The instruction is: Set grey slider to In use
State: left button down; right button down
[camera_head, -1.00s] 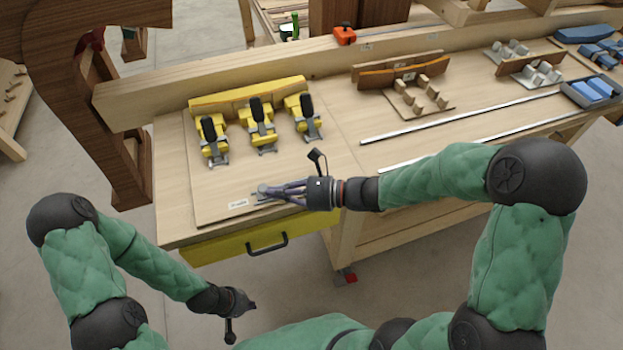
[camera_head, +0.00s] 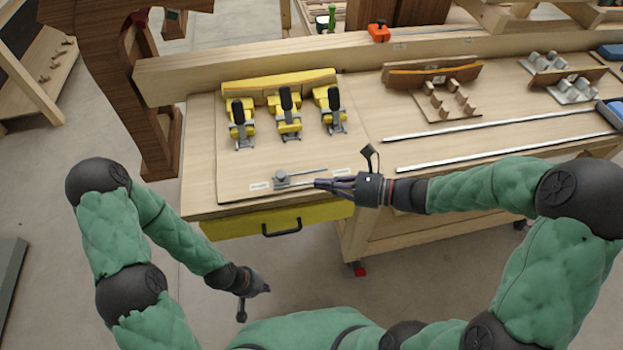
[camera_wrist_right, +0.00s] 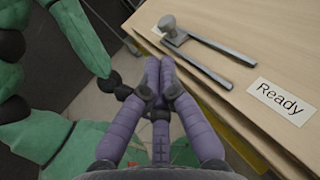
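The grey slider has a round knob (camera_head: 281,176) and two thin grey bars on the board near the bench's front edge. The knob is at the left end, beside a small white label (camera_head: 260,186) too small to read. The right wrist view shows the knob (camera_wrist_right: 168,26) beyond my fingertips and a label "Ready" (camera_wrist_right: 281,101) at the other end of the bars. My right gripper (camera_head: 318,184) has its fingers together and empty, right of the knob and apart from it. My left gripper (camera_head: 264,289) hangs in front of the bench; its fingers are unclear.
Several yellow clamps (camera_head: 287,115) stand behind the slider on the board. Metal rails (camera_head: 460,126) and wooden forms (camera_head: 435,76) lie to the right. A yellow drawer (camera_head: 235,226) is below the front edge. The board between slider and clamps is clear.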

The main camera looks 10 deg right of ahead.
jog(key=p+v, duration=0.1)
jog(key=v, duration=0.5)
dwell(0.5)
jog(key=s+a+f+n+g+h, duration=0.2)
jog(key=f+n, duration=0.5)
jog(key=f, duration=0.4)
jog(key=s+a+f+n+g+h, duration=0.2)
jog(key=s+f+n+h, duration=0.3)
jog(key=f, duration=0.6)
jog(key=s+a+f+n+g+h, duration=0.2)
jog(key=s+f+n+h, duration=0.1)
jog(key=f+n, duration=0.5)
notch_tip(320, 180, down, 4)
jog(key=shift+s+r+n+h, duration=0.2)
jog(key=shift+n+h, duration=0.1)
